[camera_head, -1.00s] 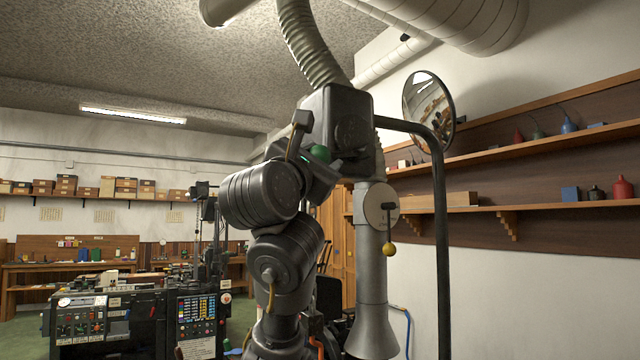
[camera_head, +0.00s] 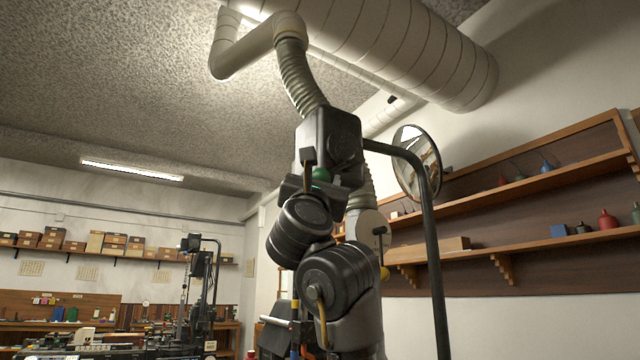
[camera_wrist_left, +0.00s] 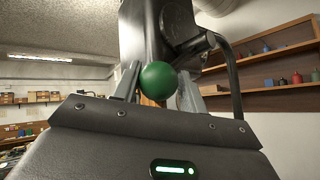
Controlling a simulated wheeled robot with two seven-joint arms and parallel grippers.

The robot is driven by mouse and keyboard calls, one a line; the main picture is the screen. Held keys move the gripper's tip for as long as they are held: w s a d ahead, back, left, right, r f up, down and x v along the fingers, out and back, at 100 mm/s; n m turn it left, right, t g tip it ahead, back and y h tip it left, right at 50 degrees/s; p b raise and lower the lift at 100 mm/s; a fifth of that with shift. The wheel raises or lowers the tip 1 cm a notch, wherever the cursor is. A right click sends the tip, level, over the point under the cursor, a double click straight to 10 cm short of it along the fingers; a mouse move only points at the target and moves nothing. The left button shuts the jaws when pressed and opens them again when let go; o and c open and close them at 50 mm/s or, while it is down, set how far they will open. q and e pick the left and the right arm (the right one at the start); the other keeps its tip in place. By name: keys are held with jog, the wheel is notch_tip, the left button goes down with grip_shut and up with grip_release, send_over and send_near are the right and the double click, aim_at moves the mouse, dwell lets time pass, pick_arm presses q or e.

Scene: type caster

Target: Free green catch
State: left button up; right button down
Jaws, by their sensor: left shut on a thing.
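The green catch shows as a round green ball (camera_wrist_left: 158,80) in the left wrist view, in front of a dark grey housing (camera_wrist_left: 143,38). In the head view the green ball (camera_head: 321,174) is partly hidden at the lower front of the same housing (camera_head: 332,135). My left gripper (camera_wrist_left: 157,88) reaches up from below, with one finger on each side of the ball, and is shut on it. In the head view my left gripper (camera_head: 318,180) is mostly hidden behind its own wrist. My right gripper is in neither view.
A ribbed hose (camera_head: 298,78) rises from the housing to ceiling ducts (camera_head: 400,45). A bent dark pole (camera_head: 432,230) and a round mirror (camera_head: 416,163) stand just right of it. Wall shelves (camera_head: 520,185) hold bottles. A machine (camera_head: 195,285) stands at the lower left.

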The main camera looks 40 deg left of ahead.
pick_arm(q)
jog(key=shift+s+r+y, duration=0.15)
jog(key=shift+y, duration=0.15)
jog(key=shift+n, duration=0.3)
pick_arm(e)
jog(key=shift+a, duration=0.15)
pick_arm(q)
jog(key=o, duration=1.3)
jog(key=shift+s+a, duration=0.1)
jog(key=shift+c, duration=0.2)
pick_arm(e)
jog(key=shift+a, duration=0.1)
pick_arm(q)
jog(key=shift+s+d+f+b, duration=0.15)
jog(key=shift+d+f+b, duration=0.1)
jog(key=shift+f+b, duration=0.15)
jog(key=b+v, duration=0.5)
jog(key=v, duration=0.5)
jog(key=shift+b, duration=0.35)
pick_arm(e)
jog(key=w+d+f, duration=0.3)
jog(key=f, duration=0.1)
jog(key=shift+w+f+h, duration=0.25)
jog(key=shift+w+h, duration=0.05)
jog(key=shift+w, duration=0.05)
